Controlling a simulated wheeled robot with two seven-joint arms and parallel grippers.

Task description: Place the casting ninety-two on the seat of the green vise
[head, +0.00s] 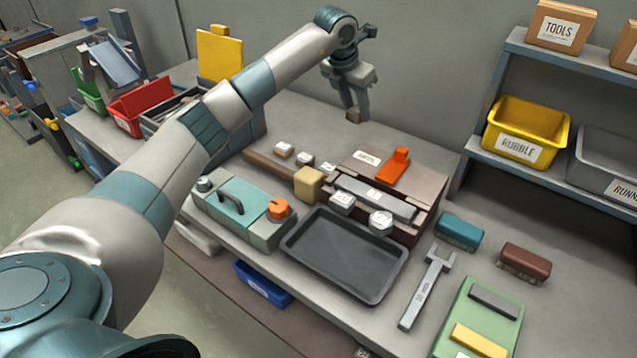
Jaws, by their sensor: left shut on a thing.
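My left gripper (354,108) hangs above the back of the bench, fingers pointing down. It is shut on a small brown block (354,117), mostly hidden by the fingers; no number on it can be read. It is clear of the bench below. Small tagged pieces (284,149) stand in a row on a brown strip at the back; their numbers are too small to read. A green block (485,316) with a grey bar and a yellow bar lies at the front right; I cannot tell for sure that it is the green vise. My right gripper is out of view.
A brown fixture with an orange lever (395,165) stands mid-bench. In front are a black tray (345,255) and a green box with an orange knob (278,208). A wrench (427,287), a teal block (459,231) and a maroon block (524,263) lie right. Shelves hold bins.

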